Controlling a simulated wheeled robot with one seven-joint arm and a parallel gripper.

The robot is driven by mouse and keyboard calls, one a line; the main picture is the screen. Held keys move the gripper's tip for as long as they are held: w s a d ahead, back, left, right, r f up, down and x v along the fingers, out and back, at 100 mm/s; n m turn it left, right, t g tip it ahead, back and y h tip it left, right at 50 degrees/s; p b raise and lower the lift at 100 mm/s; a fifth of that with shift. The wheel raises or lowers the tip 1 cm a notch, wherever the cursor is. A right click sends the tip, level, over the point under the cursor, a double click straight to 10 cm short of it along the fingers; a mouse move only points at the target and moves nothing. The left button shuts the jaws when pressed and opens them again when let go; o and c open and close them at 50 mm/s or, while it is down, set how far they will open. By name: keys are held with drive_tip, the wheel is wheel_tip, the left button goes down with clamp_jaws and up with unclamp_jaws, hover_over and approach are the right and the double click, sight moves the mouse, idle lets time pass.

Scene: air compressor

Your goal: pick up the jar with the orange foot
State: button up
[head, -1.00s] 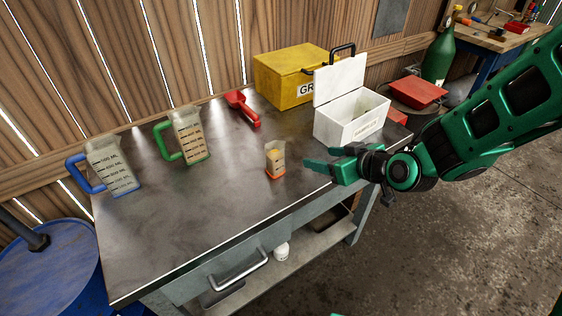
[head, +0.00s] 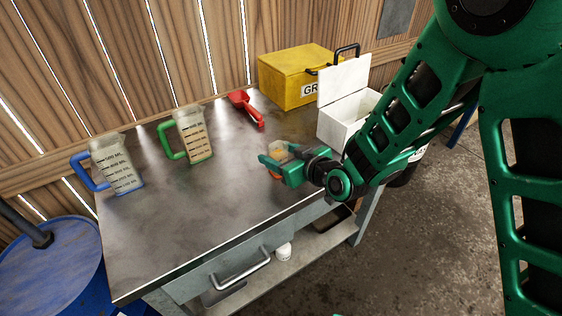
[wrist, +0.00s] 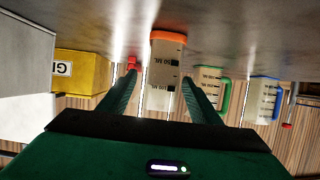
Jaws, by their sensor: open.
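The jar with the orange foot (wrist: 163,75) is a small clear measuring jar with dark marks. In the wrist view, which is upside down, it stands upright between my gripper's two fingers, with its orange foot on the table. In the head view the jar (head: 279,155) is mostly hidden behind my gripper (head: 268,163). My gripper is open, with one finger on each side of the jar in the wrist view (wrist: 160,85). I cannot tell whether either finger touches it.
A green-handled jug (head: 191,137) and a blue-handled jug (head: 118,165) stand to the left on the metal table (head: 200,215). The table's front left is clear.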

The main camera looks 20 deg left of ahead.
drive_tip(key=shift+x, duration=1.95)
drive_tip(key=shift+r, duration=0.1)
drive_tip(key=c, duration=1.2)
